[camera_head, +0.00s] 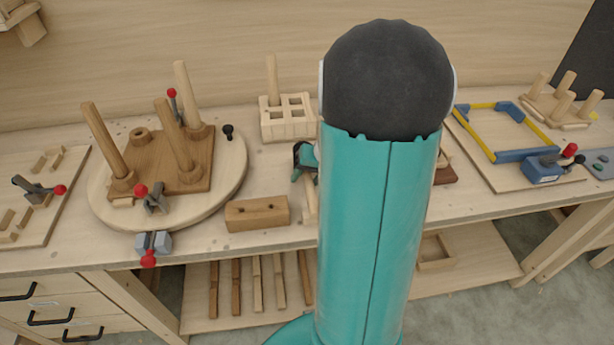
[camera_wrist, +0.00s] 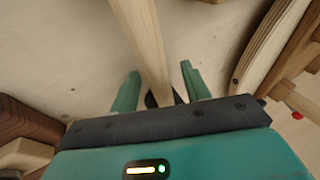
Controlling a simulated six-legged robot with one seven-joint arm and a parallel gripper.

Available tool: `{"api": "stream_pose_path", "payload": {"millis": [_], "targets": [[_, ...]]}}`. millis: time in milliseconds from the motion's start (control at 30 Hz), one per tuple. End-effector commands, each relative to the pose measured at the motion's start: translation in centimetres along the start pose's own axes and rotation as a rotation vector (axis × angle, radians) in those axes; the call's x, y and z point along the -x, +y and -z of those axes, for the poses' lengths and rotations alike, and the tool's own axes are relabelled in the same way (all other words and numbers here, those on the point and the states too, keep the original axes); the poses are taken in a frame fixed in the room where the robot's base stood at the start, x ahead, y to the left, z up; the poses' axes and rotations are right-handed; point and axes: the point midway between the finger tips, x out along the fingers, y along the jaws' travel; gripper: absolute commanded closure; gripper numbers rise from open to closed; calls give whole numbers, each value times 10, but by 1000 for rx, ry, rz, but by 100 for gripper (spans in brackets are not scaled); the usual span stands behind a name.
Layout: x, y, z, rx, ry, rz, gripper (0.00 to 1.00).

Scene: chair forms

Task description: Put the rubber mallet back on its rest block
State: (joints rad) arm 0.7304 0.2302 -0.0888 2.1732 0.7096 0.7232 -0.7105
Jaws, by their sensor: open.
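The rubber mallet shows in the wrist view as a pale wooden handle (camera_wrist: 148,45) with part of a black head (camera_wrist: 164,97) close to my palm. My gripper (camera_wrist: 160,72) is open, one teal finger on each side of the handle with visible gaps. In the head view, my gripper (camera_head: 304,160) is partly hidden by my arm, and a pale handle (camera_head: 310,203) extends below it over the bench. A dark brown block (camera_head: 445,175) right of my arm is mostly hidden; I cannot tell whether it is the rest block. It may be the dark wood (camera_wrist: 25,122) in the wrist view.
A round board (camera_head: 235,170) with a chair seat and upright legs stands left. A brown two-hole block (camera_head: 257,214) lies near the front edge. A slotted pale block (camera_head: 287,118) stands behind. A blue-and-yellow frame (camera_head: 500,155) lies right.

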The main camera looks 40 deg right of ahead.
Motion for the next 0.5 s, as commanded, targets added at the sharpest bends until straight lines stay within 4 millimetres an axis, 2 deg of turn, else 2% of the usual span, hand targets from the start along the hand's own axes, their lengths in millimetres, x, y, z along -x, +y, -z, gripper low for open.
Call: {"api": "stream_pose_path", "payload": {"millis": [167, 500], "targets": [[26, 0, 1, 1, 6, -1, 53], [101, 0, 1, 2, 7, -1, 53]]}}
